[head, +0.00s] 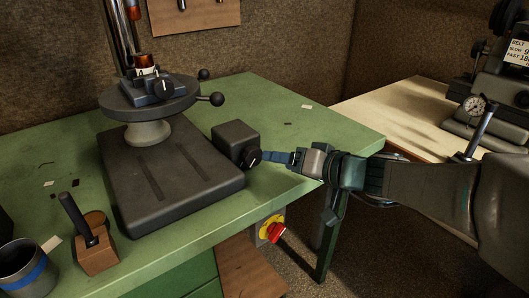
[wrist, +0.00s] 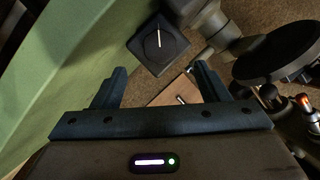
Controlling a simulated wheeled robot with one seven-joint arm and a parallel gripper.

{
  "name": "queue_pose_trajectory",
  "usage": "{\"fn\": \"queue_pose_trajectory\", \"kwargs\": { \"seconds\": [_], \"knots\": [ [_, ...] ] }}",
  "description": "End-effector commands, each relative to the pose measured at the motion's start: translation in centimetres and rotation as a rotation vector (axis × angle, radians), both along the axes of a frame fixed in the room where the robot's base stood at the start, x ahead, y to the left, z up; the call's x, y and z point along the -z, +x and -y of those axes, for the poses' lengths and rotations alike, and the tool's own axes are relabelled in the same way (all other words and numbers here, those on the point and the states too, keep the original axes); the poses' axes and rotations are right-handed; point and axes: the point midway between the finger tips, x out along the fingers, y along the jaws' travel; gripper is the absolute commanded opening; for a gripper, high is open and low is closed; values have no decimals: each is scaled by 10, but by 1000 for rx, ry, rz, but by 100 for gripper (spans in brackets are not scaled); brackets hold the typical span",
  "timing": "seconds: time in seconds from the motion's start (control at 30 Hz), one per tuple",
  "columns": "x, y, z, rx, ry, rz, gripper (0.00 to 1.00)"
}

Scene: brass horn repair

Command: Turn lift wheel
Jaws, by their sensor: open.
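A round black knob (head: 252,157) with a white pointer line sits on the side of a dark box (head: 233,135) on the machine's base; it looks like the lift wheel. In the wrist view the knob (wrist: 157,42) lies ahead of my fingertips, roughly centred between them, with its white line nearly upright. My gripper (head: 268,157) reaches in from the right at the knob's height. In the wrist view my gripper (wrist: 161,70) is open, with nothing between the fingers. In the head view the fingertips look very close to the knob; contact cannot be told.
The machine's round table (head: 150,106) with ball-ended handles stands at the back left; its disc (wrist: 280,52) shows at right in the wrist view. The green bench (head: 330,130) is clear right of the box. A red switch (head: 275,231) sits below the front edge.

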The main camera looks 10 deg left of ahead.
Motion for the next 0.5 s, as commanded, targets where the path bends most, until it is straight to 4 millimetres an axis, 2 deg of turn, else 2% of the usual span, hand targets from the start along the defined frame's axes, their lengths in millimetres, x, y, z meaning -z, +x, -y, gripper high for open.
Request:
{"fn": "queue_pose_trajectory", "kwargs": {
  "seconds": [0.03,0.2,0.33,0.5],
  "knots": [
    [5,5,-11,-5,0,-4,68],
    [15,19,-41,-4,-1,-4,68],
    [20,27,-58,-3,0,-2,68],
    [24,33,-69,-1,-1,0,68]
  ]
}}
